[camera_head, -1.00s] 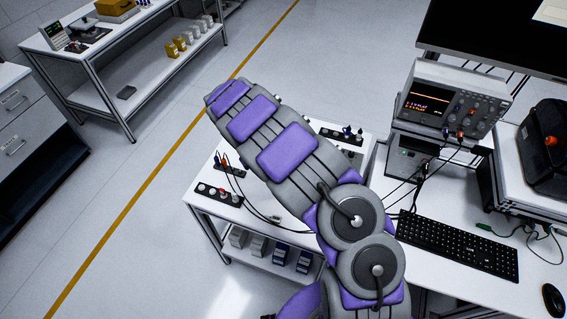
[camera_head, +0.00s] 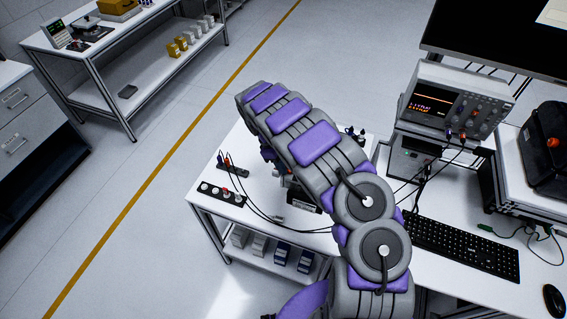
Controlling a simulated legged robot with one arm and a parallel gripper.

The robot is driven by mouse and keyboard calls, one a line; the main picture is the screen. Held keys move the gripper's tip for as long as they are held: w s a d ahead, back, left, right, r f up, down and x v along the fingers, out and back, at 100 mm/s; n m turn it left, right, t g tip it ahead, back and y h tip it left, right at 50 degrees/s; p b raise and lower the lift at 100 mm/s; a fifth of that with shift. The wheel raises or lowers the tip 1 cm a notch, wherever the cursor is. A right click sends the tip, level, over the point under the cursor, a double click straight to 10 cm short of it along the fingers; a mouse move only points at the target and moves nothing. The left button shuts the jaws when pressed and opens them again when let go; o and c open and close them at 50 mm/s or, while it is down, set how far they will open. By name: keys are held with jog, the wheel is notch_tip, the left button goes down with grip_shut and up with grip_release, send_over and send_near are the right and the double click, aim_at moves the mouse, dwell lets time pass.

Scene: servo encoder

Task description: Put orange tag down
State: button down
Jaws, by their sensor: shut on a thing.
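My arm (camera_head: 313,142) reaches over the white worktable (camera_head: 240,234) and hides much of its top. My gripper is hidden behind the arm, so its jaws and anything between them do not show. I cannot make out an orange tag in this view. A dark piece with a bit of purple shows under the arm's far part, too small to tell what it is.
A boxy device (camera_head: 304,200) shows partly below the arm. An oscilloscope (camera_head: 450,103), a keyboard (camera_head: 462,249) and a mouse (camera_head: 553,300) are at the right. Floor at left is clear.

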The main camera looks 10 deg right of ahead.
jog(key=c, duration=1.4)
grip_release()
jog(key=shift+f, duration=0.1)
jog(key=o, duration=0.5)
jog(key=shift+d, duration=0.4)
jog(key=shift+a, duration=0.15)
